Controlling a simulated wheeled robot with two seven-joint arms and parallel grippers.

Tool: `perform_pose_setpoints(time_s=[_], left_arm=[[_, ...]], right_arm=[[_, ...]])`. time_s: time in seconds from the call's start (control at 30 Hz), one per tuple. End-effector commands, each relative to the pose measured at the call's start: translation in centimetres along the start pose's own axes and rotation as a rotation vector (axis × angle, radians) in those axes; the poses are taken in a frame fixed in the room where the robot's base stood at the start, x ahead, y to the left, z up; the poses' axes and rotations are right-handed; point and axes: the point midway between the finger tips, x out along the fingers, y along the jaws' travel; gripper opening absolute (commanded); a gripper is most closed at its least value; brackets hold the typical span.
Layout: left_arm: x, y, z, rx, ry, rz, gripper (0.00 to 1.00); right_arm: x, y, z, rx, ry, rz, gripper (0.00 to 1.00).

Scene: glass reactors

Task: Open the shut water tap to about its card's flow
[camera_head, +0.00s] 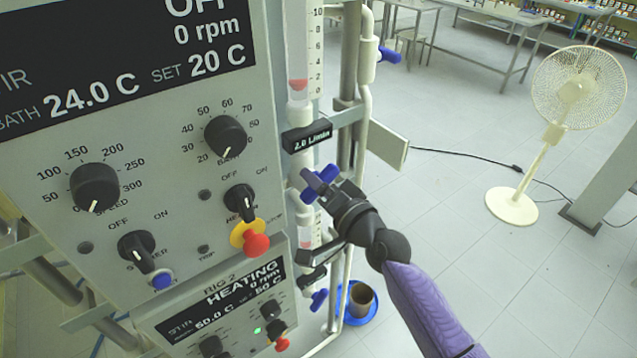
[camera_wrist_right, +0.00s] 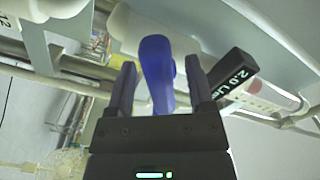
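The blue tap handle (camera_head: 318,182) sits on the pipework beside the control panel, below a flow tube (camera_head: 299,50). A dark card (camera_head: 307,137) between them reads 2.0 L/min. The red float (camera_head: 298,85) is low in the tube, near the bottom of the scale. My right gripper (camera_head: 328,186) is at the handle. In the right wrist view, the handle (camera_wrist_right: 157,75) stands between the two fingers of the gripper (camera_wrist_right: 160,85), with a visible gap on the left; the fingers look open around it. The card (camera_wrist_right: 235,82) shows right of the fingers. My left gripper is not in view.
The control panel (camera_head: 150,225) with knobs and a red button (camera_head: 256,244) stands close left of the gripper. A white fan (camera_head: 560,115) stands on open floor at right.

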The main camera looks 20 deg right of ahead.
Motion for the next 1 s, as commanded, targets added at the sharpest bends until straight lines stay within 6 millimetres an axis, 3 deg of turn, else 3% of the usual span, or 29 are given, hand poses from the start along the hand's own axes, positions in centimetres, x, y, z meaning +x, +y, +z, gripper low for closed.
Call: perform_pose_setpoints(time_s=[0.27, 0.63, 1.0], left_arm=[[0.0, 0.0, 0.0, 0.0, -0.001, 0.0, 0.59], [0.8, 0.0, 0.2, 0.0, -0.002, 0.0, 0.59], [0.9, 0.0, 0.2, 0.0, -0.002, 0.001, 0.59]], right_arm=[[-1.1, 0.1, 0.0, -0.003, 0.0, 0.001, 0.68], [-9.0, 0.2, 0.1, -0.001, -0.001, 0.002, 0.68], [-9.9, 0.0, 0.0, 0.0, 0.0, 0.0, 0.68]])
